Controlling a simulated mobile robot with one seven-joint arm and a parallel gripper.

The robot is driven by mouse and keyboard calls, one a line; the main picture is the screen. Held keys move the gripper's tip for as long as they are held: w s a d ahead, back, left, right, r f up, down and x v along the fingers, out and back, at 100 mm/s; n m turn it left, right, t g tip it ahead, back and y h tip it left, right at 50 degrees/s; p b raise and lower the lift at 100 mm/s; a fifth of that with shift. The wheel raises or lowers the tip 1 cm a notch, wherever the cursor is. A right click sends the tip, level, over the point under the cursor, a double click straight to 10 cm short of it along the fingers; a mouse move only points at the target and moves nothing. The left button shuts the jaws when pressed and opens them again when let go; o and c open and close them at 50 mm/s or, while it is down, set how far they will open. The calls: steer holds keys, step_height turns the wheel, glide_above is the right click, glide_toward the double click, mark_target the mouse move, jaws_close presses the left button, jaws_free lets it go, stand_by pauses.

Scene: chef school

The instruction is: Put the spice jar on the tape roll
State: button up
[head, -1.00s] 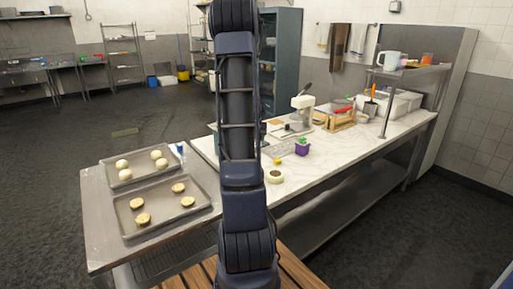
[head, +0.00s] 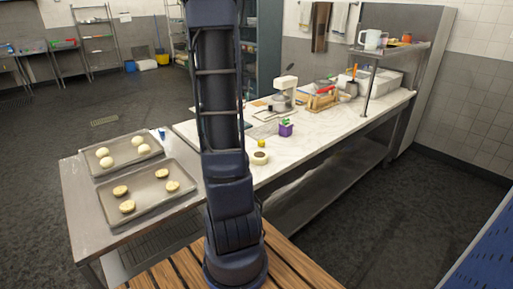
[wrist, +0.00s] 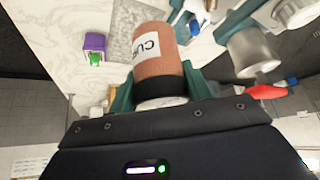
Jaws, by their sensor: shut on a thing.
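The spice jar (wrist: 158,55) has a reddish-brown body, a partly readable white label and a black band near one end. In the wrist view my gripper (wrist: 160,90) is shut on it, with a green finger on each side. The tape roll (head: 260,157) is a pale ring lying flat on the white counter in the head view, just right of my arm. I cannot make it out in the wrist view. My gripper and the jar do not show in the head view.
A purple pot with a green top (head: 286,128) stands behind the tape roll; it also shows in the wrist view (wrist: 94,43). Two baking trays, the nearer (head: 147,193) and the farther (head: 122,153), hold dough pieces at left. A stand mixer (head: 284,92) and wooden rack (head: 322,100) stand farther back.

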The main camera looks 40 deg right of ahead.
steer(key=s+a+r+m+g+h, duration=0.1)
steer(key=s+a+m+g, duration=0.15)
steer(key=s+m, duration=0.55)
step_height(320, 180, up, 2)
steer(key=m+g, duration=0.4)
glide_above(260, 154)
steer(key=f, duration=1.9)
steer(key=shift+a+f, duration=0.1)
steer(key=shift+a, duration=0.1)
steer(key=o, duration=1)
steer(key=shift+f, duration=0.1)
steer(key=shift+o, duration=0.2)
